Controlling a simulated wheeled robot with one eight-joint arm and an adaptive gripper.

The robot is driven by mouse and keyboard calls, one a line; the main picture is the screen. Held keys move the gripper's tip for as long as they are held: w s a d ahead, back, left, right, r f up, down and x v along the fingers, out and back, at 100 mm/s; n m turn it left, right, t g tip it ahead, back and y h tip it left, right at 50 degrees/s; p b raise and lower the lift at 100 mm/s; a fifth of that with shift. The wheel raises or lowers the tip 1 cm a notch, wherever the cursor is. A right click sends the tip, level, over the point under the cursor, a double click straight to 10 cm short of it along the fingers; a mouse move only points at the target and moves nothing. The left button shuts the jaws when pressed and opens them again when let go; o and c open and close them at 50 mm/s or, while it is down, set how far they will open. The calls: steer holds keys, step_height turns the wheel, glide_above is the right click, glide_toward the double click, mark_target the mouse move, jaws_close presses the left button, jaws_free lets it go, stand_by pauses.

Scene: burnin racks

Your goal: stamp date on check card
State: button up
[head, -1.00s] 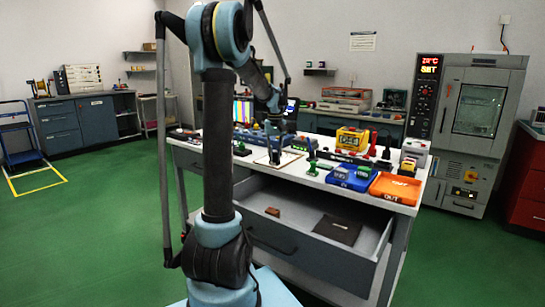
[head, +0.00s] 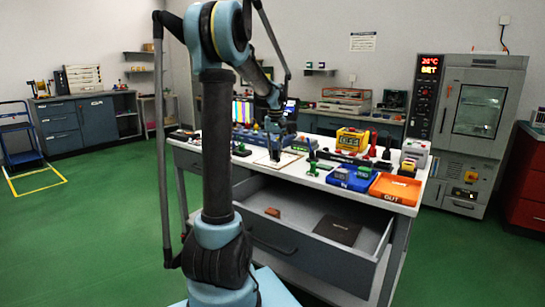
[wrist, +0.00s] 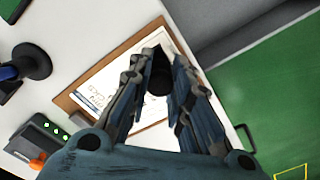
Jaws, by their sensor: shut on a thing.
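My gripper (wrist: 155,95) is shut on a dark, round-ended stamp (wrist: 160,78), seen between the fingers in the wrist view. The gripper is over a brown clipboard (wrist: 67,103) that bears a white printed card (wrist: 100,88) with a small drawing and lines of text. The fingers hide the card's right part. I cannot tell whether the stamp touches the card. In the head view my gripper (head: 275,150) points down at the clipboard (head: 288,161) on the workbench.
A blue tray (head: 349,180) and an orange tray marked OUT (head: 395,190) lie at the bench's right end. The bench's drawer (head: 310,238) stands open below. A dark round-based stand (wrist: 35,63) and a grey box with lights (wrist: 45,138) are left of the clipboard.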

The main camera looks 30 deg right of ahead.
steer(key=shift+r, duration=2.65)
steer(key=shift+s, duration=0.1)
